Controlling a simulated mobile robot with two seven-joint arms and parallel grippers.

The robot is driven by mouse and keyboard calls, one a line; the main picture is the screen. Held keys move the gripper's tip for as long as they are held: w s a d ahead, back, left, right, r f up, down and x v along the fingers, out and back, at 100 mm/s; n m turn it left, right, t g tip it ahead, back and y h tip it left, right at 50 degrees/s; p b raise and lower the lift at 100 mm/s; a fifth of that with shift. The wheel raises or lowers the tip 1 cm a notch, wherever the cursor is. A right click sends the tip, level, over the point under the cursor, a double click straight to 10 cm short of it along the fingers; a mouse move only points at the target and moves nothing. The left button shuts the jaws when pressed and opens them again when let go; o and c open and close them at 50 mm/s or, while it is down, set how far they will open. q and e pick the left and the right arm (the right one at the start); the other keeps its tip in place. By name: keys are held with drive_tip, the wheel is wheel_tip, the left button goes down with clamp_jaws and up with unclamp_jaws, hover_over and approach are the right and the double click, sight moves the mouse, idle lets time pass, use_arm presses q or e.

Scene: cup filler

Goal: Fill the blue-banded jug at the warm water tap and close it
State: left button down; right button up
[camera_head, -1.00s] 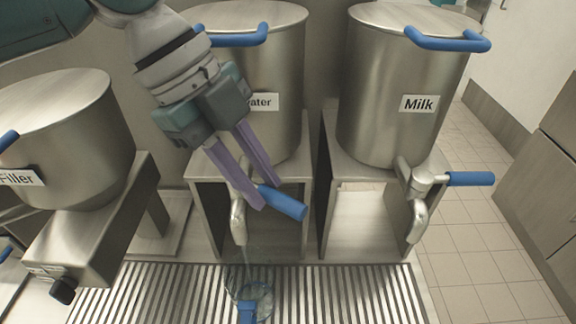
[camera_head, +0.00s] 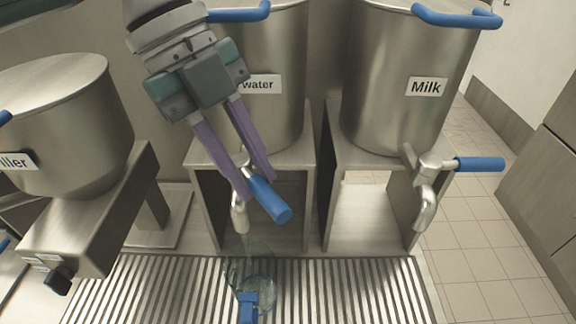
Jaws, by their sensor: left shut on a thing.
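The clear jug (camera_head: 262,274) with a blue handle or band (camera_head: 248,304) stands on the drain grate under the water tap (camera_head: 240,214). A faint clear stream seems to show between the spout and the jug; the water level is hard to make out. The tap's blue lever (camera_head: 268,198) points toward the front right. My left gripper (camera_head: 257,186) is shut on this lever, with its two purple fingers on either side near its base. The tap belongs to the steel tank labelled "water" (camera_head: 262,84); the start of the label is hidden by my gripper. My right gripper is not in view.
The milk tank (camera_head: 400,105), with its own blue-levered tap (camera_head: 478,164), stands to the right. A steel filler machine (camera_head: 70,130) stands at the left. The slatted grate (camera_head: 350,290) is bare to both sides of the jug.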

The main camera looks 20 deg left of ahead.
use_arm(q)
drive_tip(key=shift+f, duration=0.1)
drive_tip(key=shift+w+n+p, duration=0.15)
drive_tip(key=shift+n+p, duration=0.25)
drive_tip(key=shift+p, duration=0.05)
drive_tip(key=shift+w+d, duration=0.1)
drive_tip(key=shift+s+f+m+b, duration=0.1)
drive_tip(key=shift+s+m+b, duration=0.1)
drive_tip(key=shift+m+b, duration=0.1)
